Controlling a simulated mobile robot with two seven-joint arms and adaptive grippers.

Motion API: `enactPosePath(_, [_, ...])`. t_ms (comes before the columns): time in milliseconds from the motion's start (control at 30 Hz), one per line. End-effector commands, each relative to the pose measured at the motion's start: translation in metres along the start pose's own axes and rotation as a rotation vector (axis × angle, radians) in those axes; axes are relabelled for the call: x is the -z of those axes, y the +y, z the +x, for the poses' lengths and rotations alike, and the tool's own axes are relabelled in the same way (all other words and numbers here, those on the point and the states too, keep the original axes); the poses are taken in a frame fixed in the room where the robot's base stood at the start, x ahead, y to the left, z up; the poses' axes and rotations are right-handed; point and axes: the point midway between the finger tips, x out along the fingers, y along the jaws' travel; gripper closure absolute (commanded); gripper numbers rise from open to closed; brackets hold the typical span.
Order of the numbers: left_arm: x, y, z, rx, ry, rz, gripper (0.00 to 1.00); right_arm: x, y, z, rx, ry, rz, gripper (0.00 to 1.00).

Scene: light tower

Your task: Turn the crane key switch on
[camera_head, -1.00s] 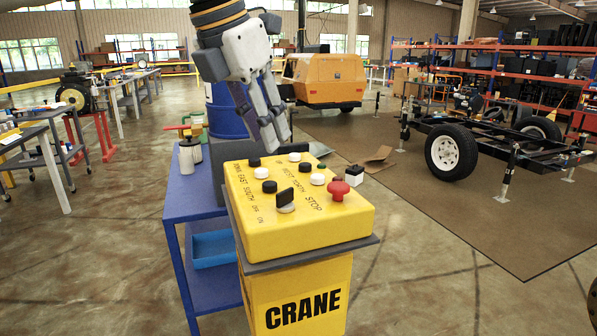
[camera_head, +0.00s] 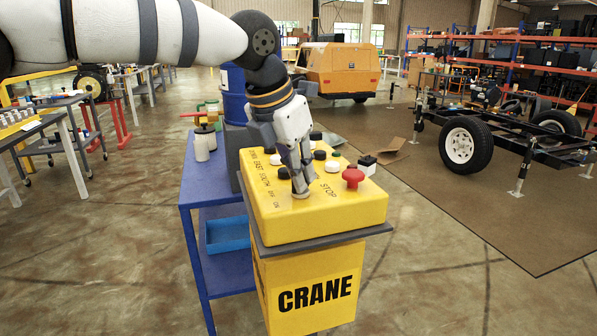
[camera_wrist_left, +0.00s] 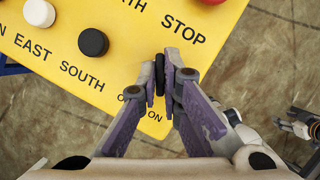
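The crane control box (camera_head: 345,222) is yellow, with black, white and red buttons on its sloping top. My left gripper (camera_head: 301,190) reaches down onto the front part of this panel. It hides the crane key switch in the head view. In the left wrist view, the black key switch (camera_wrist_left: 160,74) stands between the fingertips of the left gripper (camera_wrist_left: 161,85), which are closed on its two sides. The OFF lettering beside it is partly covered by a finger; ON is readable.
The red stop button (camera_head: 353,177) and a black-and-white button (camera_head: 367,164) are close to the right of the gripper. A blue cart (camera_head: 207,180) with bottles stands left of the box. Open floor lies in front and to the right.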

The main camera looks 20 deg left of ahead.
Motion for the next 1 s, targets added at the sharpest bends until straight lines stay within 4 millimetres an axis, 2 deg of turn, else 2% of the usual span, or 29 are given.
enactPosePath(467, [0.0,0.001,0.001,0.028,-0.001,0.062,1.0,-0.001,0.0,0.002,0.0,-0.006,0.0,0.5])
enactPosePath(1000, [-0.001,0.004,0.004,0.209,0.001,0.488,1.0,-0.014,0.001,0.017,-0.002,-0.061,0.0,0.5])
